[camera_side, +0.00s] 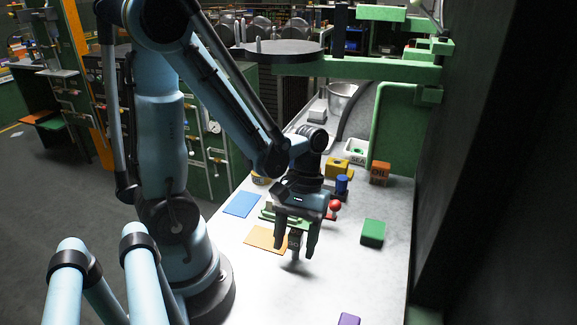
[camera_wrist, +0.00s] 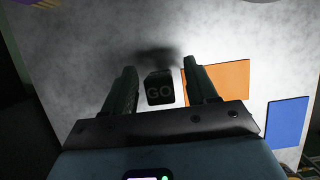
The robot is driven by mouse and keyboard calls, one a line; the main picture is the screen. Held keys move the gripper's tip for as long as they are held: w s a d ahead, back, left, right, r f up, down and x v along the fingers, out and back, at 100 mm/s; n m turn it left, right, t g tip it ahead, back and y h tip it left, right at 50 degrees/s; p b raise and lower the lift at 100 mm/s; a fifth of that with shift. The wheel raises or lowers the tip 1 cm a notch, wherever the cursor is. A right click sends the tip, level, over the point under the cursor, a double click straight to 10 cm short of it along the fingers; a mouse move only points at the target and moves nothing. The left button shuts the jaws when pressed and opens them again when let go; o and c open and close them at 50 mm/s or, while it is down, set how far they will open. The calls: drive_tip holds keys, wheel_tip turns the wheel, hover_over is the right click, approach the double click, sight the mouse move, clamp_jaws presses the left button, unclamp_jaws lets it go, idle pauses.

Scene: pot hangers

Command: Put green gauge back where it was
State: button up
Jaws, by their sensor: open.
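My gripper (camera_side: 297,248) points down over the grey worktop, with its fingers apart. A small dark block marked "GO" (camera_wrist: 160,88) is between the fingers, with a gap on each side in the wrist view. It also shows between the fingers in the side view (camera_side: 294,240); its colour looks near black in shade. I cannot tell whether its base rests on the worktop. A green block (camera_side: 372,232) lies to the right of my gripper. A green piece (camera_side: 268,215), perhaps a holder, is partly hidden behind my gripper. No part is clearly identifiable as the green gauge.
An orange mat (camera_side: 262,239) and a blue mat (camera_side: 242,204) lie left of my gripper. A red ball (camera_side: 335,205), blue cylinder (camera_side: 342,185), yellow block (camera_side: 338,168) and orange "OIL" block (camera_side: 380,172) stand behind. A purple block (camera_side: 349,319) is at the front. The front worktop is mostly clear.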

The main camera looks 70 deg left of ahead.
drive_tip(key=shift+s+d+f, duration=0.15)
drive_tip(key=shift+f, duration=0.25)
clamp_jaws()
drive_tip(key=shift+r, duration=0.15)
